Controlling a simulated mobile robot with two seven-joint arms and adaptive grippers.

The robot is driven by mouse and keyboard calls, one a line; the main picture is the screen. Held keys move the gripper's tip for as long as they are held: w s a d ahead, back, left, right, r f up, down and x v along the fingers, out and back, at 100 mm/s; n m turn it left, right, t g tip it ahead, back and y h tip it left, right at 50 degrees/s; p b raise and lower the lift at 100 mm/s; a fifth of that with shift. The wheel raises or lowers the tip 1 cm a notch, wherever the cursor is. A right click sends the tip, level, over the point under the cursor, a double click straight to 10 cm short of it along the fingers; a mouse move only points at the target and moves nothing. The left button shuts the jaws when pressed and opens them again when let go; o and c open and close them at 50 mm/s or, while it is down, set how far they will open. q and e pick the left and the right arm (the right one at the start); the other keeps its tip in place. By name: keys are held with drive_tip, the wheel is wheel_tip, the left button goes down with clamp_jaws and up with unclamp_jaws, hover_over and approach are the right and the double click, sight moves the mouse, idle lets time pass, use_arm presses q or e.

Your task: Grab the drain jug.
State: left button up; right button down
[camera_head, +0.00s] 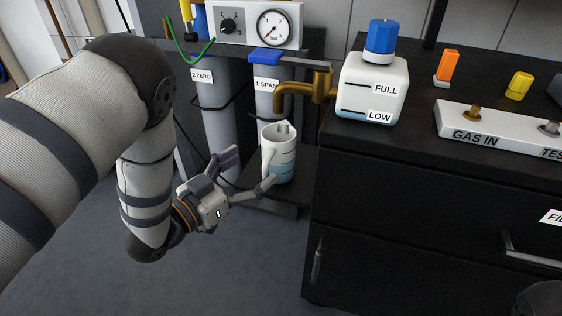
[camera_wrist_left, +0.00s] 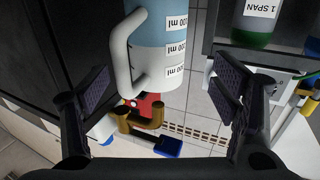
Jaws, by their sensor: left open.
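My right gripper is not visible.
A black cabinet (camera_head: 400,190) stands right of the jug, with a white FULL/LOW tank (camera_head: 372,88) on top. Grey cylinders labelled 2 ZERO (camera_head: 215,110) and 1 SPAN (camera_head: 268,100) stand behind. The tap's blue lever (camera_wrist_left: 168,147) shows in the wrist view. Floor in front is clear.

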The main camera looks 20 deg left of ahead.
sight(270, 155)
use_arm(q)
drive_tip(key=x, duration=0.6)
drive_tip(key=shift+d+b, duration=0.2)
drive_tip(key=shift+b, duration=0.15)
drive_tip(key=shift+f, duration=0.1)
drive_tip(key=c, duration=1.2)
drive_tip(key=shift+c, duration=1.4)
